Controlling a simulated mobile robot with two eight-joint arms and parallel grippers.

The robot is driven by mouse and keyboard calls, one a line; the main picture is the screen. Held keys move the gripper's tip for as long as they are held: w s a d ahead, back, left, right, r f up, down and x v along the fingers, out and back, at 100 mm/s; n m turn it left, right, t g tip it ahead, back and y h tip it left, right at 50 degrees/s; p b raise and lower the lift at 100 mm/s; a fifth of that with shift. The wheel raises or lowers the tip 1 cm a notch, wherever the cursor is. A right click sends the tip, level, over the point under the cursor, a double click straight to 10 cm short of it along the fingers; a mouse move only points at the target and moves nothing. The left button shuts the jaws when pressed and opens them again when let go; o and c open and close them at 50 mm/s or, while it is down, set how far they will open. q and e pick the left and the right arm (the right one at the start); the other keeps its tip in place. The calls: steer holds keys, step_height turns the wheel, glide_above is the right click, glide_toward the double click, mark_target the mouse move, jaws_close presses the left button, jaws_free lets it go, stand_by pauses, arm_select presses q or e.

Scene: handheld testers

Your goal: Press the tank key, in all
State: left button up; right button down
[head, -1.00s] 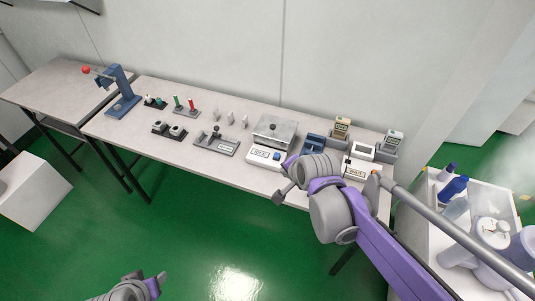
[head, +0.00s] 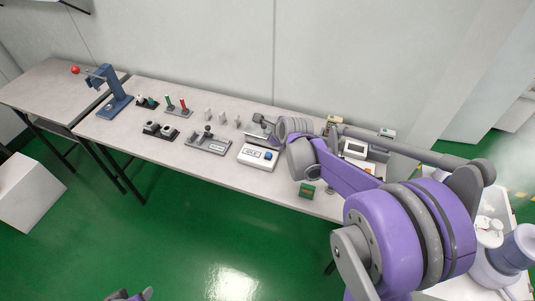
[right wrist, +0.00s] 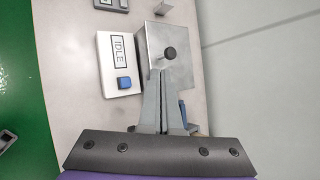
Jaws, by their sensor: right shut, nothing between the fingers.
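A white control box (head: 246,161) with an IDLE label and a blue key (head: 268,156) sits near the table's front edge. The right wrist view also shows the box (right wrist: 107,50) and the blue key (right wrist: 124,82). Behind the box is a tank with a metal lid (right wrist: 185,75) and a black knob (right wrist: 169,53); my right arm partly hides it in the head view. My right gripper (right wrist: 163,74) is shut and empty, its tips over the lid by the knob, apart from the blue key. My left gripper (head: 130,296) barely shows at the bottom edge; its jaw state is unclear.
A grey fixture (head: 208,145), a black double-button block (head: 160,131) and red and green handled pieces stand left of the box. A blue lever press (head: 115,90) stands farther left.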

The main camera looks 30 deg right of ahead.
steer(key=b, duration=0.5)
glide_above(270, 156)
step_height(270, 156, down, 8)
steer(key=shift+r, duration=0.2)
steer(key=shift+f+b, duration=0.6)
steer(key=shift+f, duration=0.1)
stand_by(1.2)
steer(key=shift+f+b, duration=0.3)
steer(key=shift+b, duration=0.05)
steer(key=shift+f+b, duration=0.4)
steer(key=shift+f, duration=0.1)
stand_by(0.6)
steer(key=shift+r, duration=0.1)
steer(key=shift+r+p, duration=0.6)
steer(key=shift+r, duration=0.2)
